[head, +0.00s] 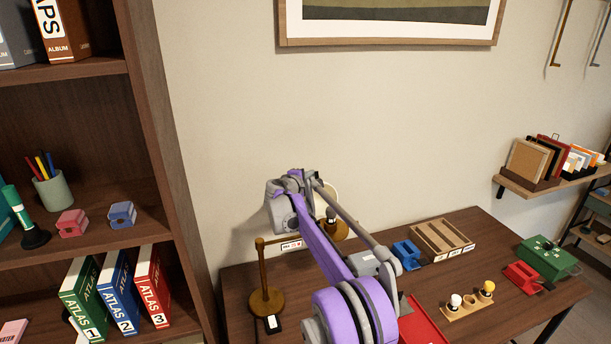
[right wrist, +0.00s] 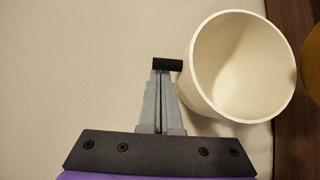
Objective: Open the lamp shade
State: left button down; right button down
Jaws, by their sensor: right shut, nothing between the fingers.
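The desk lamp has a brown round base (head: 267,302) and post on the desk, with a horizontal arm. Its cream shade (head: 329,194) is mostly hidden behind my right arm in the head view. In the right wrist view the shade (right wrist: 240,66) is a cream open-ended cylinder, with its hollow inside facing the camera. My right gripper (right wrist: 167,65) is shut and empty, with its dark fingertips just left of the shade's wall. I cannot tell whether they touch it. My right gripper's fingertips are hidden in the head view. My left gripper is out of view.
The desk (head: 545,300) also holds a wooden divided tray (head: 442,238), a blue item (head: 406,252), a bulb holder (head: 468,303), a red item (head: 522,277) and a green box (head: 547,255). A bookshelf (head: 165,130) stands at left. The wall (head: 225,110) is close behind the lamp.

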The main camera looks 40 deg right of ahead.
jog(key=shift+s, duration=0.2)
jog(key=shift+s+a+r, duration=0.25)
jog(key=shift+s+r, duration=0.1)
jog(key=shift+s, duration=0.4)
jog(key=shift+s+a+r, duration=0.25)
jog(key=shift+s+r, duration=0.1)
jog(key=shift+s, duration=0.35)
jog(key=shift+w, duration=0.1)
